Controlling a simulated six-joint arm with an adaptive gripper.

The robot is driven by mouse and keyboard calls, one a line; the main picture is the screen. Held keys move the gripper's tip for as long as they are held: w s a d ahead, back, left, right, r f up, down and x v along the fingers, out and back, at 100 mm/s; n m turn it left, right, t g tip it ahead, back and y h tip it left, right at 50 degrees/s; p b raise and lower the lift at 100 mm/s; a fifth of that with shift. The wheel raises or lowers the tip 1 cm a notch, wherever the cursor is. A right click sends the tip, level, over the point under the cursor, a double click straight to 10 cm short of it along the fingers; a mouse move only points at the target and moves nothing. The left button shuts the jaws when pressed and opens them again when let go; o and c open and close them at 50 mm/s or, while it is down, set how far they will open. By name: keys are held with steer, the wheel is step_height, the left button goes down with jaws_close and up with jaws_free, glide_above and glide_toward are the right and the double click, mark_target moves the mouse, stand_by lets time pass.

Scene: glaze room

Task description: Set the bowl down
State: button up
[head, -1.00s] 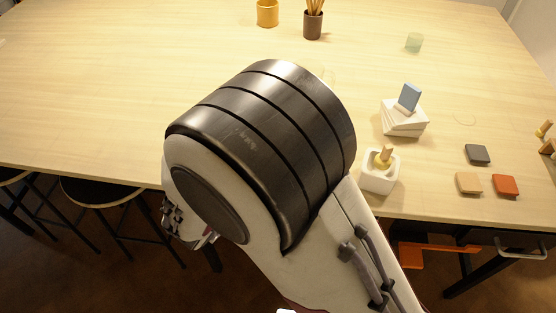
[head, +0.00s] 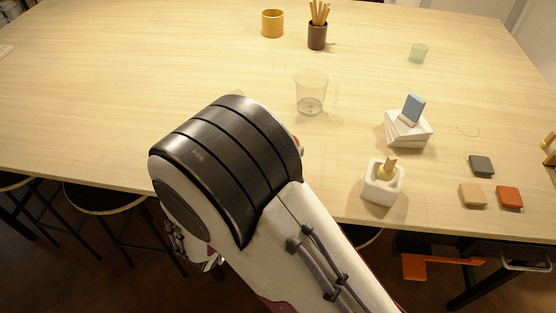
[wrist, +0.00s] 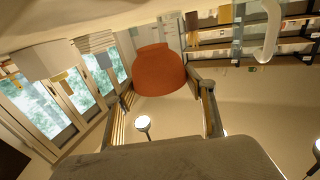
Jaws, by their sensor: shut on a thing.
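The bowl (wrist: 158,72) is plain orange-red and shows in the wrist view, which is turned nearly upside down. Its narrow foot points to the top of that picture, toward the table side, so it looks about upright. My gripper (wrist: 163,86) is shut on the bowl, with one finger on each side of it. In the head view my arm hides the gripper and nearly all of the bowl; only a small orange sliver shows at the arm's right edge. I cannot tell whether the bowl touches the table (head: 180,60).
A clear jug (head: 311,95) stands just beyond my arm. To the right are a white pot (head: 382,190) with a wooden-handled tool, a white stack (head: 407,130) bearing a blue block, and several flat tiles (head: 509,197). A yellow cup (head: 272,24) stands farther back. The table's left is largely clear.

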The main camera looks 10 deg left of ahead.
steer(key=shift+f, duration=2.05)
steer(key=shift+f, duration=0.15)
steer(key=o, duration=1.1)
steer(key=shift+o, duration=0.2)
steer(key=shift+s, duration=0.1)
steer(key=v, duration=1.1)
steer(key=shift+s+a, duration=0.2)
steer(key=shift+s, duration=0.15)
